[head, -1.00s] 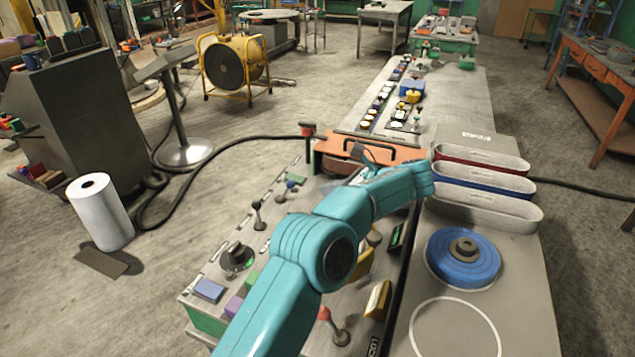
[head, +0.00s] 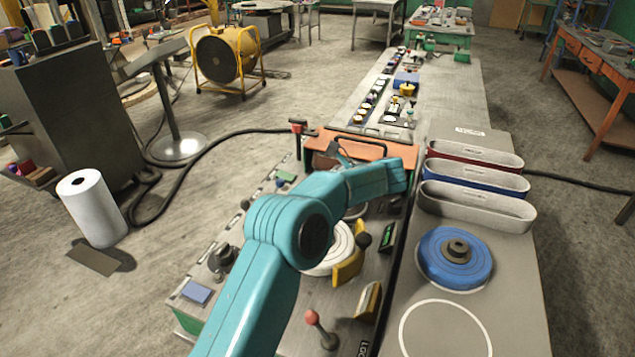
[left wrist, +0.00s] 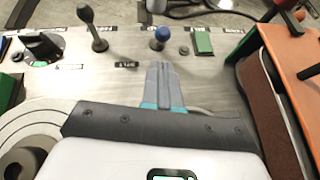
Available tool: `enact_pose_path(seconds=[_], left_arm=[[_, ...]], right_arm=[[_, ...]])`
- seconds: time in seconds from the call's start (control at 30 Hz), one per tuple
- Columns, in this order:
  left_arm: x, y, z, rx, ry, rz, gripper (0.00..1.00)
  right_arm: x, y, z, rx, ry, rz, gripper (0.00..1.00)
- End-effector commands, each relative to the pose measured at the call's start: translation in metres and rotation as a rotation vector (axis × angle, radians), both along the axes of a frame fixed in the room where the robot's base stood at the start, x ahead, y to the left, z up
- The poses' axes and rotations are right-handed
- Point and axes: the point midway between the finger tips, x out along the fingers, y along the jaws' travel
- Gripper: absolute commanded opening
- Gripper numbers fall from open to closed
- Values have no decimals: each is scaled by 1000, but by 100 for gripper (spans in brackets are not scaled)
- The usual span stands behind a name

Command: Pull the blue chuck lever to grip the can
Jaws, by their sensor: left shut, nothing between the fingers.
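The blue-knobbed lever (left wrist: 160,38) stands on the grey control panel at the upper middle of the left wrist view. My left gripper (left wrist: 160,66) is shut and empty. Its fingertips point toward this lever, just below it in the picture; I cannot tell whether they touch. In the head view my teal left arm reaches over the panel and its fingers are hidden. I cannot make out the can. A pale round disc (head: 338,256) is partly hidden behind the arm. My right gripper is not in view.
In the left wrist view, a black-knobbed lever (left wrist: 93,30) stands left of the blue one and a green block (left wrist: 203,40) right of it. An orange-topped box (head: 362,146) is at the panel's far end. A red-knobbed lever (head: 312,318) stands near the front.

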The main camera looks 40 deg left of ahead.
Motion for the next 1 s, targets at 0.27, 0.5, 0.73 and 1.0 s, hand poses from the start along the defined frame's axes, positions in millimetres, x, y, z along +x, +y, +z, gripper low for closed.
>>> enact_pose_path(seconds=[0.27,0.5,0.73,1.0], left_arm=[[-5,39,-20,1,2,3,0],[-5,49,-26,1,0,1,0],[-5,49,-26,1,1,1,0],[-6,52,-22,1,1,1,0]], right_arm=[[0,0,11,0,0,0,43],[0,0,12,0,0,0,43],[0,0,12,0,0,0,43],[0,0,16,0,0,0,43]])
